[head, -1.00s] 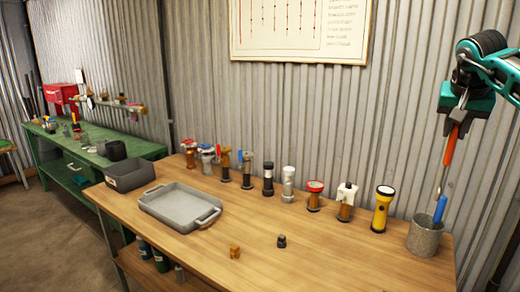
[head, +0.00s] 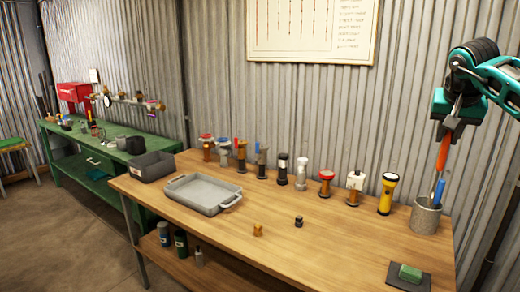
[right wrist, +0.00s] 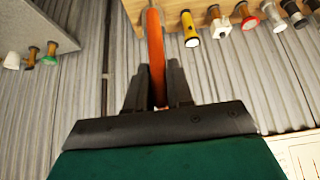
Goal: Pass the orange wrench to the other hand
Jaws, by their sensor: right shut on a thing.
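My right gripper (head: 450,124) is at the upper right of the head view, above a grey cup. It is shut on the orange wrench (head: 443,152), which hangs down with its lower end at the cup's mouth. In the right wrist view the orange handle (right wrist: 155,50) stands between the two dark fingers (right wrist: 160,92). The wrench's lower end is hard to make out against the cup. My left gripper is not in view.
The grey cup (head: 425,218) holds a blue-handled tool (head: 439,192). A yellow flashlight (head: 387,194) and several valves and fittings line the back of the wooden table (head: 330,240). A grey tray (head: 203,195), a dark bin (head: 153,167) and a green block (head: 410,273) also stand there.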

